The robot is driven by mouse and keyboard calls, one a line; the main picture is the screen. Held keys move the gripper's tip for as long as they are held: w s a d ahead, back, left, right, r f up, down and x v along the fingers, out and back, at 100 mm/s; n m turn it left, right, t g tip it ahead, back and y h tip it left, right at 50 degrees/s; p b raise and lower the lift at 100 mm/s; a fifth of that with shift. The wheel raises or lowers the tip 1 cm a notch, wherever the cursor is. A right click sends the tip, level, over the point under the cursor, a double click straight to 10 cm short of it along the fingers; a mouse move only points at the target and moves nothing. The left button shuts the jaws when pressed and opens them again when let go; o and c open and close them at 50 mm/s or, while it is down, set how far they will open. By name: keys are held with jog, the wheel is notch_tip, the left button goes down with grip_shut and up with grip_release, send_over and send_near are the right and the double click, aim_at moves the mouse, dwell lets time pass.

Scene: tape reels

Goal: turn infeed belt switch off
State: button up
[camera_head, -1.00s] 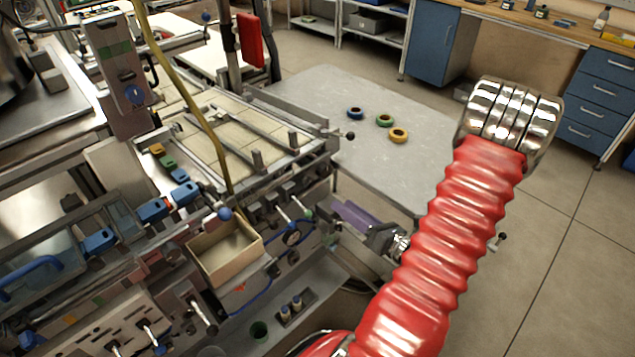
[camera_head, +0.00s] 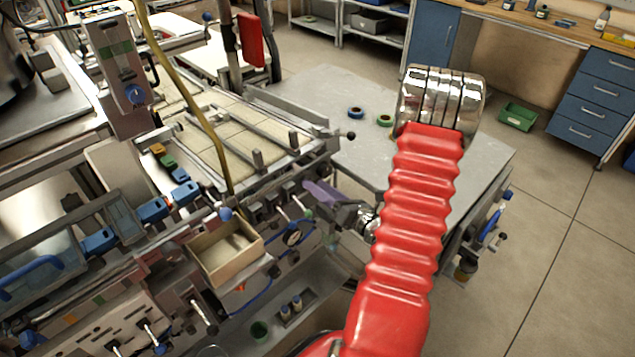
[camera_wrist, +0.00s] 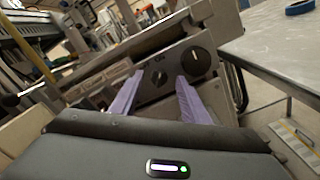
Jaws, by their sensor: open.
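In the wrist view, a black rotary knob (camera_wrist: 158,77) sits on a dark panel plate on the machine's side, with a small label above it too small to read. A larger round black dial (camera_wrist: 195,62) with a pale mark is to its right. I cannot read which one is the infeed belt switch. My gripper (camera_wrist: 157,80) is open and empty, its purple fingers on either side of the smaller knob in the picture; contact cannot be told. In the head view my gripper (camera_head: 316,190) is at the machine's front right corner, and the knob cannot be made out there.
The machine has a tiled belt bed (camera_head: 235,130), small levers along its front and an open beige box (camera_head: 225,252). The grey table (camera_head: 330,95) beside it carries a blue reel (camera_head: 356,112) and a green reel (camera_head: 385,120). Open floor lies to the right.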

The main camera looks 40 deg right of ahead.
jog(key=shift+w, duration=1.05)
jog(key=shift+c, duration=0.3)
